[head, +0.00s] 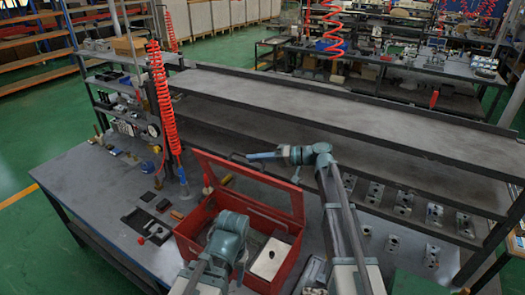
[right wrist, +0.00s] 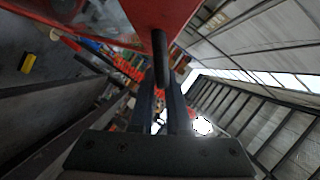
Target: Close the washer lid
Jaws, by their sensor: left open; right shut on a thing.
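The washer is a red open-topped box (head: 272,287) on the grey bench. Its red-framed lid (head: 285,184) is raised and tilted up at the back, with a see-through middle. My right gripper (head: 246,157) is at the lid's upper edge. In the right wrist view my right gripper (right wrist: 162,85) is shut on the dark lid handle (right wrist: 159,45), which joins the red lid (right wrist: 165,14). My left gripper (head: 238,262) is open over the left part of the box; its fingertips are largely hidden. A pale metal block (head: 270,259) lies inside the box.
A coiled red hose (head: 162,100) hangs left of the washer. Small black trays (head: 146,222) lie on the bench to the left. Several metal valve blocks (head: 403,203) stand to the right, below a long grey shelf (head: 340,110).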

